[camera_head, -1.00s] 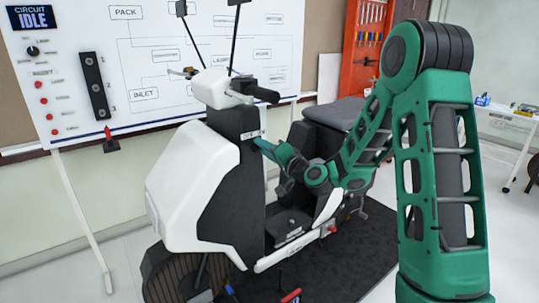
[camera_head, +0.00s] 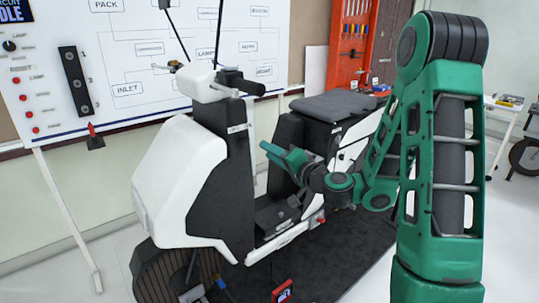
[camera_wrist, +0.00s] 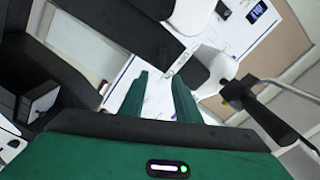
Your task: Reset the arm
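My gripper (camera_head: 271,152) is at the end of my green and dark grey arm, between the black front column and the seat of a white and black scooter (camera_head: 175,185). In the wrist view my gripper (camera_wrist: 163,97) shows two green fingers standing apart, with white board visible between them and nothing held. In the head view a gap separates the fingertips from the column. In the wrist view a black handlebar grip (camera_wrist: 262,118) of the scooter is to the right of the fingers.
A white diagram board (camera_head: 130,75) with a dark switch strip (camera_head: 75,80) stands behind the scooter. An orange tool rack (camera_head: 350,45) is at the back. The scooter stands on a dark mat (camera_head: 335,265). A small red object (camera_head: 282,291) is at the mat's front.

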